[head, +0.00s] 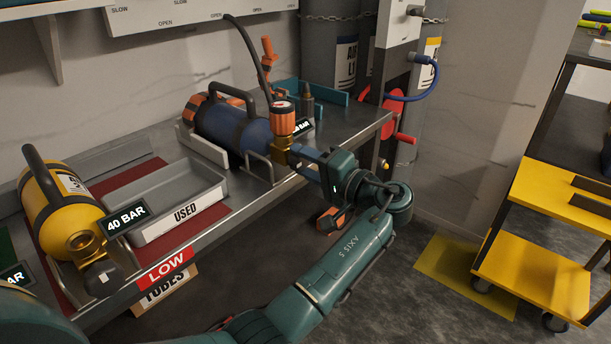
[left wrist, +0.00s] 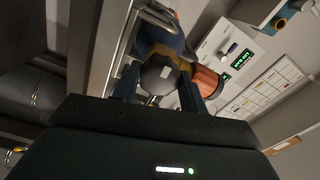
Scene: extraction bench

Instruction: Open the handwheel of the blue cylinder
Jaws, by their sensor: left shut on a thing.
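The blue cylinder (head: 232,128) lies in a cradle on the bench, its brass valve (head: 281,147) and orange-capped gauge (head: 283,120) toward me. My left gripper (head: 306,160) reaches the valve end from the right. In the left wrist view, its two fingers (left wrist: 158,92) are shut on the dark round handwheel (left wrist: 160,74), one on each side. The orange gauge cap (left wrist: 208,82) is just right of the fingers there. In the head view the handwheel is hidden by the gripper. My right gripper is not in view.
A grey "USED" tray (head: 214,197) sits between the cylinders. A red wheel (head: 393,112) is right of the bench. A yellow cart (head: 541,268) stands at the far right.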

